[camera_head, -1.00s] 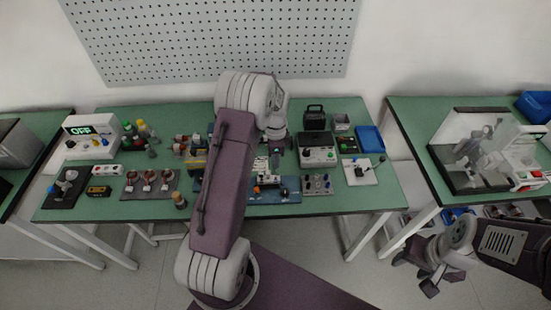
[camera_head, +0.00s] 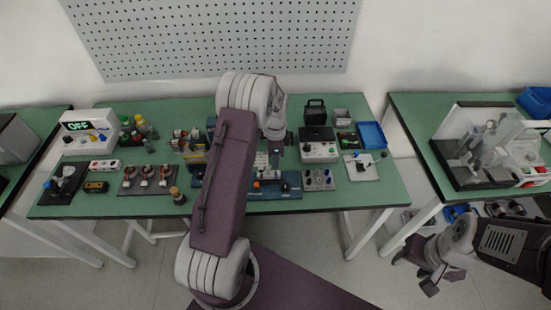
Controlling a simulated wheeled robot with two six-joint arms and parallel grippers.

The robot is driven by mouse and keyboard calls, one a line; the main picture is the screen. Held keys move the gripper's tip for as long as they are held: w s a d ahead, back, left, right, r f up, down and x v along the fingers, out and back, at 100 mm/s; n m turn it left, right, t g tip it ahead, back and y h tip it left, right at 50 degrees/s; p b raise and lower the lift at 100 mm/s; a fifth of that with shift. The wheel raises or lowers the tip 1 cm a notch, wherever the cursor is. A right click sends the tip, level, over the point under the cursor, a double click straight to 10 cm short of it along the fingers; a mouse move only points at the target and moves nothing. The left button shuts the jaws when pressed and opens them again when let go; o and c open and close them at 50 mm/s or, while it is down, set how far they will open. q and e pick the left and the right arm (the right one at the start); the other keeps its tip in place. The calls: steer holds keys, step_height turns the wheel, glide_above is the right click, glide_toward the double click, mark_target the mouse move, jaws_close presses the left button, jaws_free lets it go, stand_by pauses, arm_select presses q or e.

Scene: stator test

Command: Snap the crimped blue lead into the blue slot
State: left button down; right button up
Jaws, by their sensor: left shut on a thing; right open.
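My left gripper (camera_head: 275,146) points down over the middle of the green table, above a blue base fixture (camera_head: 290,184) with white and orange parts. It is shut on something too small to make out. My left arm hides much of the fixture's left side. The crimped blue lead and the blue slot cannot be made out at this size. My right gripper (camera_head: 418,278) is open and empty, low at the right, off the table's front edge.
The green table (camera_head: 225,208) holds a white box reading OFF (camera_head: 88,130), bottles (camera_head: 140,128), a grey instrument (camera_head: 319,148), a knob panel (camera_head: 318,180), a white plate (camera_head: 361,168) and a blue tray (camera_head: 371,134). A second table (camera_head: 408,112) with a clear-walled machine (camera_head: 485,148) stands right.

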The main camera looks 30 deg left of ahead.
arm_select(q)
steer(key=shift+s+d, duration=0.1)
steer(key=shift+s, duration=0.05)
steer(key=shift+f, duration=0.5)
stand_by(0.4)
steer(key=shift+f+b, duration=0.35)
steer(key=shift+f, duration=0.1)
steer(key=shift+f, duration=0.1)
steer(key=shift+f+b, duration=0.3)
steer(key=shift+f, duration=0.2)
steer(key=shift+f, duration=0.1)
stand_by(0.5)
steer(key=c, duration=1.3)
jaws_free()
